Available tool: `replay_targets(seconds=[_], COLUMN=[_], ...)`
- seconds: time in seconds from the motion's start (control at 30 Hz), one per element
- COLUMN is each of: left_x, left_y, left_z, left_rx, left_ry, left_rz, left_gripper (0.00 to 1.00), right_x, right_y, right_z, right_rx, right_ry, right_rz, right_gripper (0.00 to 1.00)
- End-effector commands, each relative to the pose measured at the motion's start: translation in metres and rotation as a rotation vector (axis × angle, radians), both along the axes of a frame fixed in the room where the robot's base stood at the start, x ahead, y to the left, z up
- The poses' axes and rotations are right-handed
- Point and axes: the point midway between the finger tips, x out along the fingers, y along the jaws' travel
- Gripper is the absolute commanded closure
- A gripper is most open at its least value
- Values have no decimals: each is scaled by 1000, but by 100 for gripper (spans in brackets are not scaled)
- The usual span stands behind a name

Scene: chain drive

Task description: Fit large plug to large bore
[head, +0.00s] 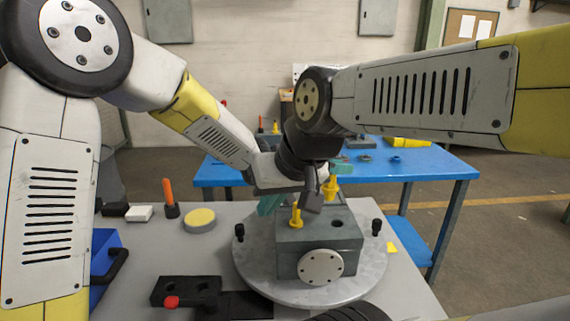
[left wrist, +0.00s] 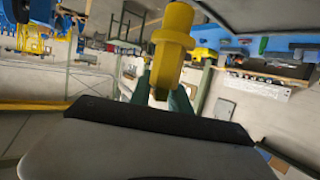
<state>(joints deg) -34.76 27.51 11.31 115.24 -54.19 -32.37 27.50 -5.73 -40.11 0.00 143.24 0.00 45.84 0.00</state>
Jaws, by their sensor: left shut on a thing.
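My left gripper (head: 337,172) is shut on a yellow flanged plug, the large plug (head: 332,187), above the back right of a grey block (head: 302,238). The left wrist view shows the plug (left wrist: 172,45) between green fingers (left wrist: 160,88). A dark round bore (head: 337,224) is open in the block's top on the right, and the held plug is above and apart from it. Another yellow plug (head: 296,217) stands upright at the block's top left. My right gripper (head: 269,205) is partly hidden behind the block's left side and my arm; its fingers' spacing is unclear.
The block stands on a round grey plate (head: 255,270) with black knobs (head: 376,227) at its edges. A black fixture (head: 187,291) with a red knob lies front left. A yellow-topped disc (head: 200,219), an orange-handled tool (head: 170,197) and a blue bin (head: 104,262) are at the left.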

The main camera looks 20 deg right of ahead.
Motion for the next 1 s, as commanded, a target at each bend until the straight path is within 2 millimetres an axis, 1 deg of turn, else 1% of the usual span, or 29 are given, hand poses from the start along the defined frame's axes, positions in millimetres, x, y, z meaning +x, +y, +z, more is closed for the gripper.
replay_targets(seconds=[0.03,0.1,0.2,0.33,0.67,0.77,1.0], left_x=[-8,-17,-24,-26,-25,-26,-26], left_y=[-7,-13,-17,-19,-17,-18,-18], left_z=[1,3,3,4,4,-2,-24], left_rx=[1,3,6,6,6,7,7], left_ry=[-1,-2,-4,-5,-1,2,2], left_rz=[-22,-45,-64,-71,-69,-72,-71], left_gripper=[100,100,100,100,100,100,100], right_x=[0,0,0,0,0,0,0], right_y=[0,0,0,0,0,0,0], right_z=[0,0,0,0,0,0,0], right_rx=[0,0,0,0,0,0,0], right_ry=[0,0,0,0,0,0,0], right_rz=[0,0,0,0,0,0,0], right_gripper=[100,100,100,100,100,100,100])
